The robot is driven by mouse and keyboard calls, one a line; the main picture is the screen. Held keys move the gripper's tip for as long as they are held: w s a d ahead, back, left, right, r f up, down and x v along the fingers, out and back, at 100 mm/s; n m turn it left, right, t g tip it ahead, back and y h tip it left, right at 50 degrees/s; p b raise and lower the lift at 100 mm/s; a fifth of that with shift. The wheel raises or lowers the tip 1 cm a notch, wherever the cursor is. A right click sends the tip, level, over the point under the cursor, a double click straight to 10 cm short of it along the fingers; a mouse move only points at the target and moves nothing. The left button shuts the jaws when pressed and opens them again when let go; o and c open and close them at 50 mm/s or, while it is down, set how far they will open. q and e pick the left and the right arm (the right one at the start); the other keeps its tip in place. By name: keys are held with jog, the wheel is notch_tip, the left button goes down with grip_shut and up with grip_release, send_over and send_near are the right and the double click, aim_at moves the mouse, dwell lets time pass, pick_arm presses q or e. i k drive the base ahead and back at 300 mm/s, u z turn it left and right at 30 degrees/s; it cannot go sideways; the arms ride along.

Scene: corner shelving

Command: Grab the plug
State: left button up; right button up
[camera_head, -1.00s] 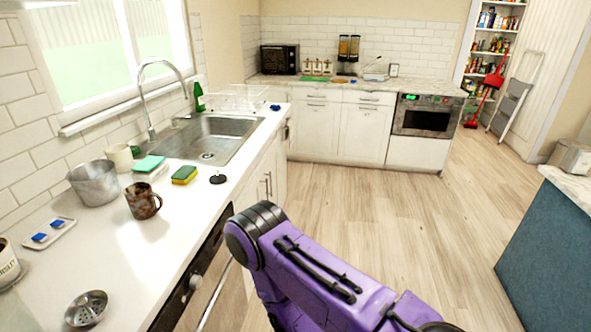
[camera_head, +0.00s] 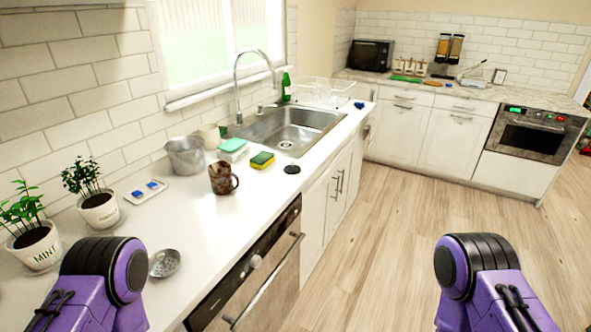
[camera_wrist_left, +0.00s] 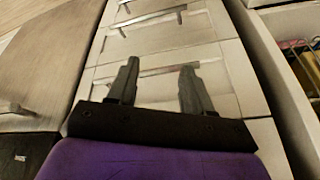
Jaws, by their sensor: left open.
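A small round black plug (camera_head: 292,169) lies flat on the white counter in the head view, just in front of the sink (camera_head: 290,130) and to the right of a yellow-green sponge (camera_head: 262,160). My left gripper (camera_wrist_left: 156,68) shows in the left wrist view with its two fingers apart and nothing between them, in front of white drawer fronts. The plug is not in that view. In the head view only purple arm links show at the bottom left and bottom right; neither gripper is visible there.
A brown mug (camera_head: 222,178), a metal pot (camera_head: 185,156) and a metal strainer (camera_head: 165,263) stand on the counter left of the plug. Two potted herbs (camera_head: 98,208) are further left. The counter's front edge is close to the plug. The floor is clear.

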aim_at(291, 169)
jog(key=z, duration=0.5)
jog(key=k, duration=0.6)
jog(key=z, duration=0.75)
jog(key=k, duration=0.6)
jog(key=z, duration=0.65)
jog(key=i, duration=2.5)
jog(key=u, duration=0.75)
jog(key=i, duration=1.6)
jog(key=u, duration=1.8)
jog(key=i, duration=1.05)
jog(key=u, duration=0.9)
